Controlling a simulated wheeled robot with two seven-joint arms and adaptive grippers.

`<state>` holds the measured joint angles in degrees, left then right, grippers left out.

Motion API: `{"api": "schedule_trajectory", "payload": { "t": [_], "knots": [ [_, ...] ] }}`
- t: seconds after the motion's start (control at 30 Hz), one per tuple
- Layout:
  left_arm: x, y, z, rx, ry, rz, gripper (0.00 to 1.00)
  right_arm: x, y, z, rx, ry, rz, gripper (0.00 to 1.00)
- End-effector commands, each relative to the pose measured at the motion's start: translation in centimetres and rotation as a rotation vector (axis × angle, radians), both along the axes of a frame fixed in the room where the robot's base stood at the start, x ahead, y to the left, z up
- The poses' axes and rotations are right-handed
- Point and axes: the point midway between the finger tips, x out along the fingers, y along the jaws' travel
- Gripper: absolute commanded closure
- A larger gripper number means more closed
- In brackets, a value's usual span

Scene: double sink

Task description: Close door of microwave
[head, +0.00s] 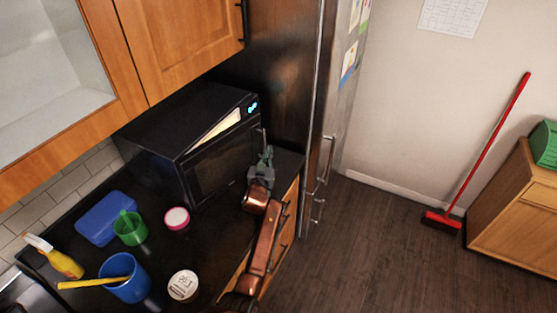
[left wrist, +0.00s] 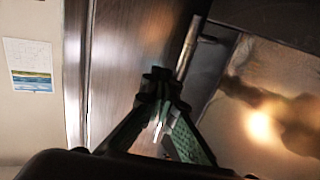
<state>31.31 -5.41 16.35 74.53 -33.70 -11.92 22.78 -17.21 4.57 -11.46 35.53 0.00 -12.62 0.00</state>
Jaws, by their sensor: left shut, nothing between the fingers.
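The black microwave (head: 165,118) stands on the dark counter beside the steel fridge. Its door (head: 222,164) is ajar, with a bright wedge of lit interior showing above its top edge. My left gripper (head: 263,160) is at the door's right end, close to the handle, with its fingers shut and empty. In the left wrist view my left gripper (left wrist: 160,85) has its tips together just below the door handle (left wrist: 188,48); I cannot tell if they touch the door. The door's glass (left wrist: 255,95) shows at the right there. My right gripper is not in view.
On the counter are a blue box (head: 105,215), a green cup (head: 130,230), a pink-rimmed tub (head: 177,218), a white-lidded tub (head: 183,285), a blue mug (head: 127,275) and a yellow spray bottle (head: 62,262). The fridge (head: 325,110) stands close at right.

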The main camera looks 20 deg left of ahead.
Motion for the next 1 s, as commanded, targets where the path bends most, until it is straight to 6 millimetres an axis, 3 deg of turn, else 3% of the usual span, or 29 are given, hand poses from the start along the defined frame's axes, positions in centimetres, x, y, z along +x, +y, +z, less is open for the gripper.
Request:
{"api": "schedule_trajectory", "payload": {
  "t": [0.5,1.0],
  "knots": [
    [2.7,6.5,0.0,0.001,-0.001,0.004,1.0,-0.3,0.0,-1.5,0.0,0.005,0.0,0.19],
    [3.0,7.2,0.0,-0.001,0.0,0.004,1.0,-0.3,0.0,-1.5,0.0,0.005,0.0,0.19]
  ]
}}
